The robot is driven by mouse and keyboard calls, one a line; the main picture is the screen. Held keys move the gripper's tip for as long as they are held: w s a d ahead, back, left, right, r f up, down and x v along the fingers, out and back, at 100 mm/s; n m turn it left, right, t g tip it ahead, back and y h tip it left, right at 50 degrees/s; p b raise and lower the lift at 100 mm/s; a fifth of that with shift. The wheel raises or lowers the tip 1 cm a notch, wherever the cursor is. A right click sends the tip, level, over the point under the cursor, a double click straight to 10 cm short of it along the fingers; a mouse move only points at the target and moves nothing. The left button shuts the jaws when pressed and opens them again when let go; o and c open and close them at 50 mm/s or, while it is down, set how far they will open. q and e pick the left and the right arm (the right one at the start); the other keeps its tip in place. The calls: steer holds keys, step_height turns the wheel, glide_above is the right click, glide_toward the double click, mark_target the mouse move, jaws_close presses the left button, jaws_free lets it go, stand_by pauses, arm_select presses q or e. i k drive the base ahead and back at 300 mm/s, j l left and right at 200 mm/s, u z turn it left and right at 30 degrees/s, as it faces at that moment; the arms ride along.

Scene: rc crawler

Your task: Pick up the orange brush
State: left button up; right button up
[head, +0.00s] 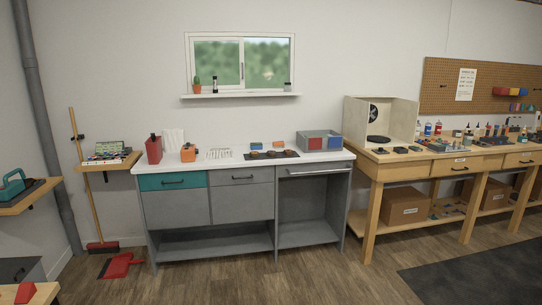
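I cannot make out a clear orange brush in the head view. A small orange item (188,153) with a dark top stands on the white counter (225,162), right of a red container (154,150); it is too small to tell what it is. A red-orange object (25,292) lies on a wooden surface in the bottom left corner, partly cut off by the frame. Neither of my grippers is in view.
A wooden-handled broom (88,190) leans at the left wall beside a red dustpan (118,265) on the floor. A wooden workbench (405,170) with a spray booth (381,120) stands at the right. The floor before the counter is clear; a dark mat (480,275) lies right.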

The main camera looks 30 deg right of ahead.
mark_target(277, 145)
steer(key=z, duration=1.25)
steer(key=u, duration=1.25)
steer(key=i+l+z, duration=0.2)
steer(key=i+l, duration=0.15)
steer(key=i+l+z, duration=0.15)
steer(key=i+l, duration=0.3)
steer(key=i+l+z, duration=0.2)
steer(key=i+l, duration=0.2)
steer(key=i+l+z, duration=0.15)
steer(key=i+l, duration=0.2)
steer(key=i+l+z, duration=0.2)
steer(key=i, duration=0.35)
steer(key=i+l+z, duration=0.2)
steer(key=i, duration=0.25)
